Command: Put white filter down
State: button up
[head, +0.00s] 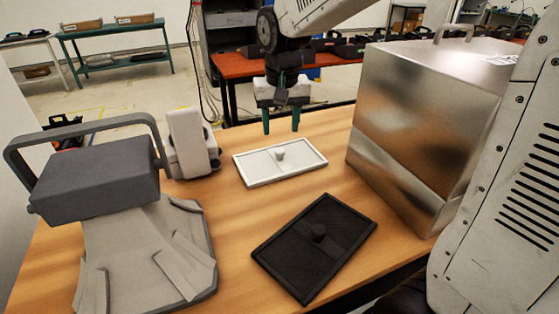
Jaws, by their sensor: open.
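The white filter (256,167) lies flat on the wooden table, a rectangular panel with a small round knob at its middle. My gripper (281,128) is above the filter's far edge, with its two green fingers pointing down and spread apart. It is open and nothing is between the fingers. The fingertips appear apart from the knob, which stands free.
A black filter (298,257) with a knob lies nearer on the table (236,225). A large metal box (408,130) stands on the right. A grey device with a handle (98,180) and a white upright unit (188,140) stand on the left.

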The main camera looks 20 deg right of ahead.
aim_at(279, 150)
jog(key=f, duration=0.2)
jog(key=w+f, duration=0.1)
jog(key=f, duration=0.5)
jog(key=shift+w+d, duration=0.2)
jog(key=shift+w, duration=0.15)
jog(key=shift+r, duration=0.1)
jog(key=shift+c, duration=0.3)
grip_shut()
